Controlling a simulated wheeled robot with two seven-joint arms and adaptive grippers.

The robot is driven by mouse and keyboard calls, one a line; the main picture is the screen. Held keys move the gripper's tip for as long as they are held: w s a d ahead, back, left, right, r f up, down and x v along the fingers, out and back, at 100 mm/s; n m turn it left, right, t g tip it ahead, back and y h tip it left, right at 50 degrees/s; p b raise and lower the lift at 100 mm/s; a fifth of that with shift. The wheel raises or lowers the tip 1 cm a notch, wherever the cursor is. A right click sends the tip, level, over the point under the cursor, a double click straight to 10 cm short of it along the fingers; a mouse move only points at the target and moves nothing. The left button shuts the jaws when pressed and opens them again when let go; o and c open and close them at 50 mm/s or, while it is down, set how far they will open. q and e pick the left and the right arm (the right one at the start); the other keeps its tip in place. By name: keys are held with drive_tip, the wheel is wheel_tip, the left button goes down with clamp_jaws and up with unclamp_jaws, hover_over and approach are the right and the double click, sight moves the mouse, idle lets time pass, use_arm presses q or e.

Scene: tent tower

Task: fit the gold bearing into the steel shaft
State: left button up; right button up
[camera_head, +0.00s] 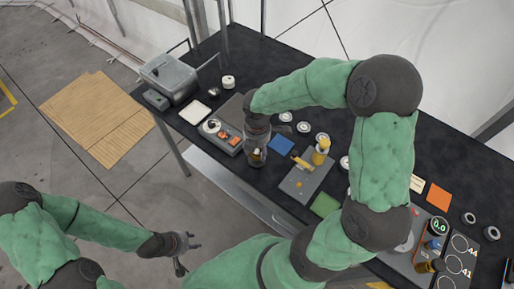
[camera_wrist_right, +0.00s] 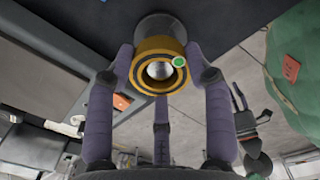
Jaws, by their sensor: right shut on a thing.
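My right gripper (camera_head: 257,160) reaches down at the front edge of the dark table, its fingers closed around the gold bearing (camera_head: 256,154). In the right wrist view the gold bearing (camera_wrist_right: 147,78) is a ring between the fingertips of my right gripper (camera_wrist_right: 160,75). A round bright steel face (camera_wrist_right: 160,71) shows inside the ring, and a grey cylinder (camera_wrist_right: 158,28) shows just beyond it. I cannot tell which of these is the steel shaft, or how deep the bearing sits. My left gripper (camera_head: 185,246) is open and empty, off the table over the floor.
A grey plate (camera_head: 316,183) with yellow parts lies right of my right gripper, near a blue square (camera_head: 281,145) and a green square (camera_head: 325,205). A control box (camera_head: 222,136) stands close on the left. A metal case (camera_head: 171,76) stands at the far left table end.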

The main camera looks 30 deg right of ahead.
drive_tip(key=shift+f, duration=0.3)
drive_tip(key=o, duration=1.3)
drive_tip(key=shift+r, duration=0.1)
wheel_tip(320, 180, up, 12)
drive_tip(key=shift+f, duration=0.1)
